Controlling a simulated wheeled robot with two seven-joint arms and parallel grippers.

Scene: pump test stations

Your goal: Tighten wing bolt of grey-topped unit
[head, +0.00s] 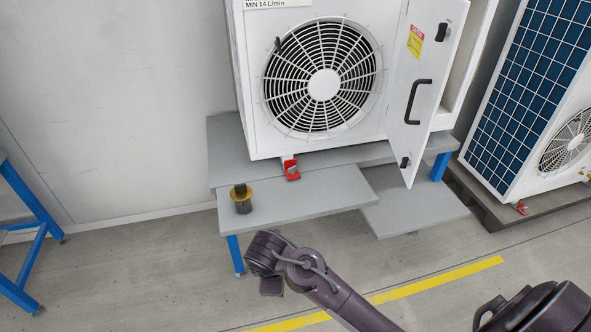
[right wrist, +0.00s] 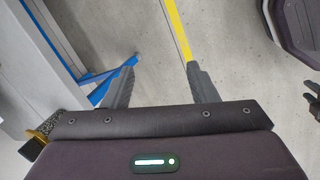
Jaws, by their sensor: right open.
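A small unit (head: 242,201) with a yellow collar, a dark block on top and a speckled lower body stands on the grey step. Part of it shows at the left edge of the right wrist view (right wrist: 35,145). I cannot make out a wing bolt or a grey top on it. My right gripper (right wrist: 160,68) is open, with nothing visible between its fingers, over bare floor. In the head view my right wrist is in front of the step, below and right of the small unit; its fingers are hard to make out.
A white fan cabinet (head: 255,105) with an open door (head: 430,75) stands behind the grey step (head: 310,198). A red latch-like part (head: 291,169) is at its base. A blue-panelled unit (head: 525,90) stands right, a blue-legged stand (head: 30,265) left. A yellow line (head: 440,281) crosses clear floor.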

